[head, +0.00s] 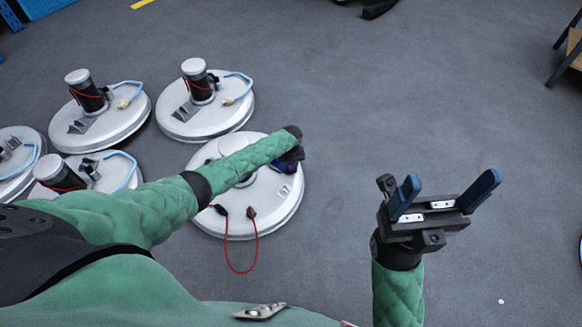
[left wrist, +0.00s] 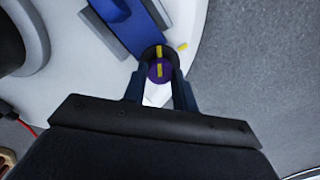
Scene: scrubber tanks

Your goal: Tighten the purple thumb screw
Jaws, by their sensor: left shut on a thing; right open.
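The purple thumb screw (left wrist: 160,70) shows in the left wrist view, with a yellow mark across its top and another yellow mark just beyond it. My left gripper (left wrist: 161,86) is shut on the screw, with a dark finger at each side of it. In the head view my left gripper (head: 290,157) is over the right part of the nearest scrubber tank (head: 272,212), and my arm hides most of the screw. My right gripper (head: 443,200) is open and empty, above bare floor at the right.
Several similar round white scrubber tanks (head: 206,118) stand at the left and back left. A red cable (head: 229,262) loops off the front of the nearest tank. A wooden-topped stand (head: 575,47) is at the far right. The grey floor (head: 400,110) between is clear.

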